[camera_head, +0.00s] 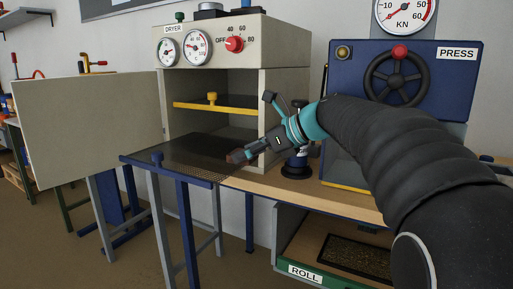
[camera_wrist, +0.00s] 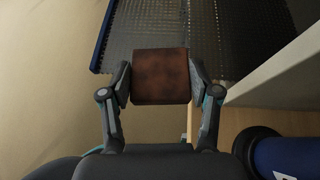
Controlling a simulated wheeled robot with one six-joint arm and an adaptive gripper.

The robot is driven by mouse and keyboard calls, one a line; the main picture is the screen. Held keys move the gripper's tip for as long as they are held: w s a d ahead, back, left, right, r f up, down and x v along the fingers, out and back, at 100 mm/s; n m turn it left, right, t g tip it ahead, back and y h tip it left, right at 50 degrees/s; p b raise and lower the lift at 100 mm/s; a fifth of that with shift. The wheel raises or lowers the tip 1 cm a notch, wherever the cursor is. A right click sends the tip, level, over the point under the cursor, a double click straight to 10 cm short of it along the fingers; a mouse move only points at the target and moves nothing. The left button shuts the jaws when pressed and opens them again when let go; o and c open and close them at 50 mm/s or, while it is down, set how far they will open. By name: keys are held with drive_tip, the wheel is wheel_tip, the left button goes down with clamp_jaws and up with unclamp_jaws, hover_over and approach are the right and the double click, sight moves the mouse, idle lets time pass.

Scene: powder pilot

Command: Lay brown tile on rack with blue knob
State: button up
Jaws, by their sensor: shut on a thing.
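A square brown tile (camera_wrist: 160,77) is between the two fingers of my gripper (camera_wrist: 160,82) in the wrist view. In the head view my gripper (camera_head: 243,153) holds the tile (camera_head: 236,156) by the right end of a dark mesh rack (camera_head: 185,147). I cannot tell the tile's height over the rack.
The dryer (camera_head: 283,55) stands behind, its door (camera_head: 90,125) swung open to the left. Inside is a rack with a yellow edge and yellow knob (camera_head: 212,98). A blue press (camera_head: 450,85) and wooden bench (camera_head: 330,197) are to the right. A dark cylinder stands close beside my arm.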

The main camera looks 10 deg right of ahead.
drive_tip(key=p, duration=0.3)
approach(195, 158)
drive_tip(key=shift+w+a+f, duration=0.2)
drive_tip(key=shift+w+a, duration=0.65)
drive_tip(key=shift+a, duration=0.6)
drive_tip(key=shift+w+a+f, duration=0.2)
drive_tip(key=shift+w+a, duration=0.6)
drive_tip(key=shift+a, duration=0.65)
drive_tip(key=shift+w+a+f, duration=0.15)
drive_tip(key=shift+w+a, duration=0.7)
drive_tip(key=shift+a, duration=0.65)
drive_tip(key=shift+f, duration=0.6)
drive_tip(key=o, duration=1.3)
drive_tip(key=shift+o, duration=0.3)
drive_tip(key=shift+v, duration=7.1)
